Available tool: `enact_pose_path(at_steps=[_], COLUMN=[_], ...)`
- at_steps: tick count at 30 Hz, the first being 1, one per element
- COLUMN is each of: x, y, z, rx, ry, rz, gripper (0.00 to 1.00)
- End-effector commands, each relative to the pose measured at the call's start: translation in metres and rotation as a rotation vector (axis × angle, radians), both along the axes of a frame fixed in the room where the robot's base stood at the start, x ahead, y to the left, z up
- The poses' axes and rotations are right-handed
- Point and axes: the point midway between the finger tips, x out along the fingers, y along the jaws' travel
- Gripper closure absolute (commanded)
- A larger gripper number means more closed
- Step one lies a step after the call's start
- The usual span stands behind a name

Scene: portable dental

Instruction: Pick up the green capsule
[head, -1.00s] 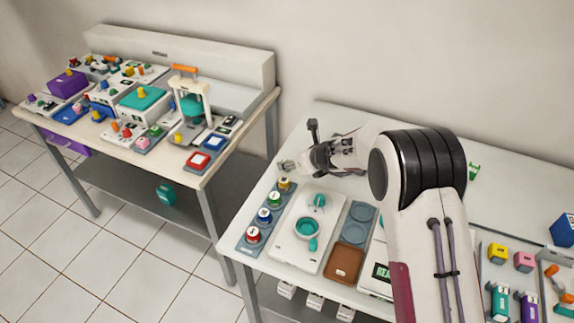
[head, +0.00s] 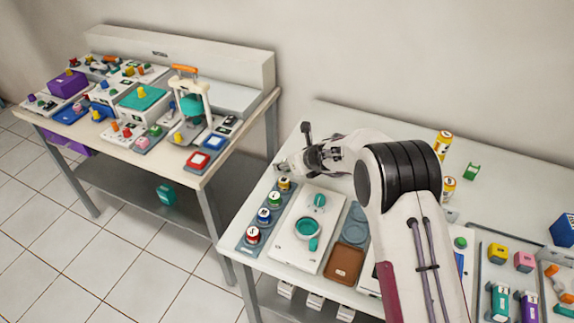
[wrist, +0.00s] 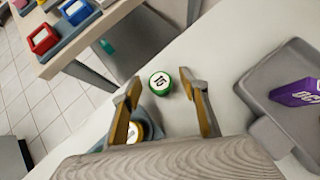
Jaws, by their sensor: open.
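My gripper (head: 283,166) is open and empty at the far left corner of the right table, just beyond the rack. In the wrist view, a round green capsule (wrist: 160,83) with a white numbered top stands on the bare white table. It lies ahead of and between the two spread fingers (wrist: 164,98), with no visible contact. In the head view, another green-ringed capsule (head: 274,198) sits in the rack (head: 242,246), between a yellow one (head: 284,184) and a blue one (head: 264,215).
A red capsule (head: 252,235) sits at the rack's near end. A white device (head: 308,258) with a teal ring stands beside the rack. In the wrist view, a grey tray (wrist: 262,88) holding a purple box (wrist: 298,92) is at right. The table edge is close on the left.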

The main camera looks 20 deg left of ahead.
Motion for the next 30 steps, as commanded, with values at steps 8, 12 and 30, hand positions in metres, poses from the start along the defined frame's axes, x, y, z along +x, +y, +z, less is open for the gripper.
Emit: enact_pose_path(at_steps=[8, 12, 30], x=[0.0050, 0.0051, 0.0049], y=[0.0072, 0.0072, 0.0071], z=[-0.0078, -0.0080, -0.0079], rx=[0.000, 0.000, 0.000], ry=[-0.001, -0.001, 0.000], rz=[-0.001, -0.001, 0.000], gripper=[0.56, 0.56, 0.89])
